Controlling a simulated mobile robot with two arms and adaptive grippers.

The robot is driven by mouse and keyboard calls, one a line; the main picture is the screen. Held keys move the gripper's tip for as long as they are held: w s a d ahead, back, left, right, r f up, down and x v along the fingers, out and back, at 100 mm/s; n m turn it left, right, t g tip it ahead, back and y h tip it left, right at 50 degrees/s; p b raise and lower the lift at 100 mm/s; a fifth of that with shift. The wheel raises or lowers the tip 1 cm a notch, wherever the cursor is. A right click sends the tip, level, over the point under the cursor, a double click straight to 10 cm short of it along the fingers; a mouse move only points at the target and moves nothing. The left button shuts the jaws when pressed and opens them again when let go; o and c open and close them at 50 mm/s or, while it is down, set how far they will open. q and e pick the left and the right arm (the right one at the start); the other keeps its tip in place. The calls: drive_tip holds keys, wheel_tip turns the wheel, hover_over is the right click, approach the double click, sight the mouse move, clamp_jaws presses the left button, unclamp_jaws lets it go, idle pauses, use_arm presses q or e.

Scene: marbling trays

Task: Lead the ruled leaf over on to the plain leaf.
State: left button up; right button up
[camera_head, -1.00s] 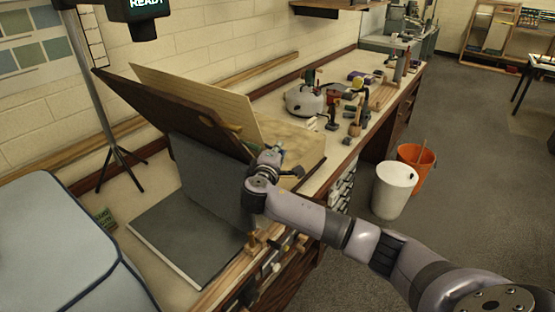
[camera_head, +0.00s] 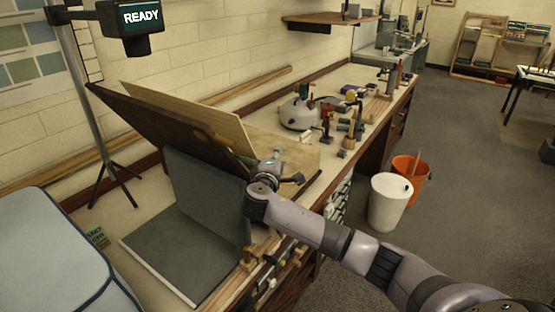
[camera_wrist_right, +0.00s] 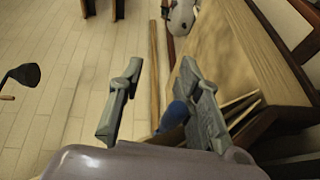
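A pale leaf with fine lines (camera_head: 185,103), apparently the ruled leaf, stands tilted up at the back of the bench. A dark brown board (camera_head: 150,118) leans in front of it. A flat tan sheet (camera_head: 300,153), which may be the plain leaf, lies to their right, partly hidden by my arm. My right gripper (camera_head: 270,168) is beside the brown board's lower right end. In the right wrist view its fingers (camera_wrist_right: 158,95) are apart, with a blue rounded thing (camera_wrist_right: 174,115) near the right finger. I cannot tell whether they touch. My left gripper is out of view.
A grey panel (camera_head: 205,190) stands upright behind a flat grey slab (camera_head: 180,255). A white rounded device (camera_head: 298,114) and several small tools stand farther along the bench. White (camera_head: 388,205) and orange (camera_head: 412,175) buckets stand on the floor. A display reading READY (camera_head: 141,18) hangs upper left.

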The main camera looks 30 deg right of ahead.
drive_tip(key=shift+v, duration=1.6)
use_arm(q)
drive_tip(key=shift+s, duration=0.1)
use_arm(e)
drive_tip(key=v, duration=0.8)
drive_tip(key=shift+s+a, duration=0.25)
drive_tip(key=shift+s, duration=0.05)
